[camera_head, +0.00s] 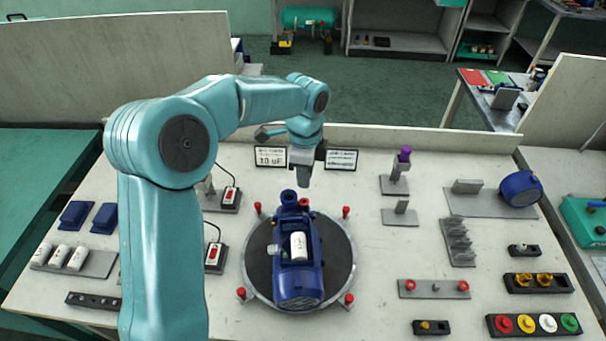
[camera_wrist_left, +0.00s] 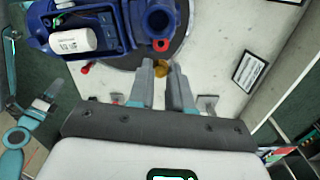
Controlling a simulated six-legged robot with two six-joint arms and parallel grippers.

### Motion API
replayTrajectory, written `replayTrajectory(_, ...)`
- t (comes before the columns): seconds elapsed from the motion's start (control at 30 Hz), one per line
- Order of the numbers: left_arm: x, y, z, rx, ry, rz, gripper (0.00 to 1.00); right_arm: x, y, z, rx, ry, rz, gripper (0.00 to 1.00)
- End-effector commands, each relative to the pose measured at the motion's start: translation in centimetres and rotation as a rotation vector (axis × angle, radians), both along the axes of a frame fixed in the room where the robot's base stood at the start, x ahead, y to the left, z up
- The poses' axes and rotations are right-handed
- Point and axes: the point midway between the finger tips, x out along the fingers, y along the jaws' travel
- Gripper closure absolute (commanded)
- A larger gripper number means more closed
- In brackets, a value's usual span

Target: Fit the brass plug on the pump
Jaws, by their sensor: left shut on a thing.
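The blue pump (camera_head: 299,275) lies on a round dark turntable (camera_head: 256,272) with a pale rim, and a white cylinder sits in its open top box. Its upright round port (camera_head: 288,197) is at the far end; in the left wrist view this port (camera_wrist_left: 158,21) looks open. My left gripper (camera_head: 304,181) hangs above and just beyond the port, pointing down. It is shut on the brass plug (camera_wrist_left: 162,69), which shows between its fingertips in the left wrist view and is apart from the port. The head view does not show the plug clearly. My right gripper is not in view.
Red posts (camera_head: 346,212) stand around the turntable. Two label signs (camera_head: 341,159) stand behind it. On the right are a black holder with brass parts (camera_head: 544,279), a tray of coloured caps (camera_head: 547,323) and metal stands. Switch boxes (camera_head: 215,255) stand left of the turntable.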

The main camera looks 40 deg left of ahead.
Motion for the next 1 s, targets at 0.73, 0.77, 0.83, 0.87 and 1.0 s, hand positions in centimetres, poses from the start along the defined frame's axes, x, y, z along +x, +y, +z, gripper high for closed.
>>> replayTrajectory(0.73,0.0,0.3,-2.9,0.0,0.0,0.003,1.0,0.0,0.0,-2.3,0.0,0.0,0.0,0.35)
replayTrajectory(0.77,0.0,0.3,-3.2,0.0,0.0,0.003,1.0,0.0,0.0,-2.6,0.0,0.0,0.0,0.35)
replayTrajectory(0.83,0.0,0.4,-3.9,0.0,0.0,0.003,1.0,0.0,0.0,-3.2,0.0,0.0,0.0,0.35)
replayTrajectory(0.87,0.0,0.4,-4.2,0.0,0.0,0.003,1.0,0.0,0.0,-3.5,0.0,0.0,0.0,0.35)
replayTrajectory(1.0,0.0,0.4,-5.4,0.0,0.001,0.003,1.0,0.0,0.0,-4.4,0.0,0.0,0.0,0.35)
